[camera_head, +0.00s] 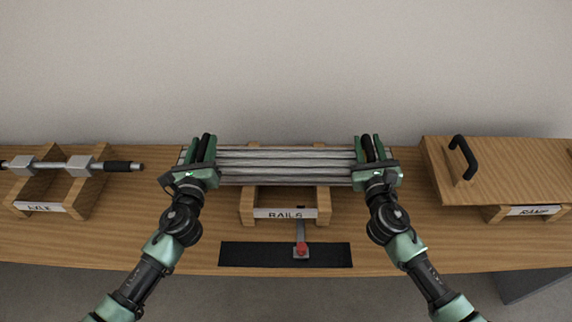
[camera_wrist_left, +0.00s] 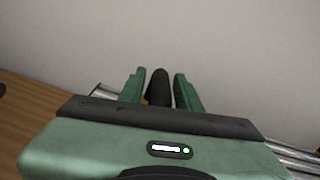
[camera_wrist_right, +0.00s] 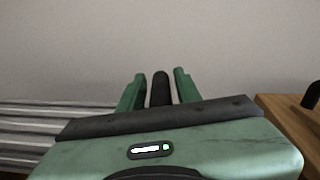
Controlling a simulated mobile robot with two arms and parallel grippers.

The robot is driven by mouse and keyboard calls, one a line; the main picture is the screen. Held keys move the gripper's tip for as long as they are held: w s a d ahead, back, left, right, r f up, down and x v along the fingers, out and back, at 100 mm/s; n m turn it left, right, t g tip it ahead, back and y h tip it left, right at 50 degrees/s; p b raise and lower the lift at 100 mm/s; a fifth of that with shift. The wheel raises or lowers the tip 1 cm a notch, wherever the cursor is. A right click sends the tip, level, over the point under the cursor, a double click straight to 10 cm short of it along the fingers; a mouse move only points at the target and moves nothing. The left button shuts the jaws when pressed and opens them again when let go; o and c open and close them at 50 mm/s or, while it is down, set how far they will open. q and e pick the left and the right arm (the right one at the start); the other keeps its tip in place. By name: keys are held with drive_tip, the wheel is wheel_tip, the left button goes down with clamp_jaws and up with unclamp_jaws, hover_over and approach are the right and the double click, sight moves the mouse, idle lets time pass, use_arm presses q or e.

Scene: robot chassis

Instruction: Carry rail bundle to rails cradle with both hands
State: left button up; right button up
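The rail bundle (camera_head: 286,162), several grey rails lying side by side, runs left to right over the wooden rails cradle (camera_head: 247,206) with its "RAILS" label. Cradle posts show behind and in front of it; I cannot tell whether the bundle touches the cradle. My left gripper (camera_head: 202,150) is at its left end, with fingers closed around a black handle (camera_wrist_left: 159,88). My right gripper (camera_head: 370,150) is at its right end, with fingers around another black handle (camera_wrist_right: 160,90). The bundle hides the middle of the cradle.
A cradle (camera_head: 75,198) with an axle (camera_head: 52,167) stands at the left. A wooden board with a black handle (camera_head: 463,157) sits on the labelled stand at the right. A black strip (camera_head: 250,254) with a red-knobbed lever (camera_head: 301,249) lies in front. The wall is behind.

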use_arm(q)
clamp_jaws()
use_arm(e)
clamp_jaws()
idle(0.9)
use_arm(q)
drive_tip(key=shift+w+r, duration=0.15)
drive_tip(key=shift+r, duration=0.25)
use_arm(e)
drive_tip(key=shift+w+r, duration=0.15)
drive_tip(key=shift+r, duration=0.2)
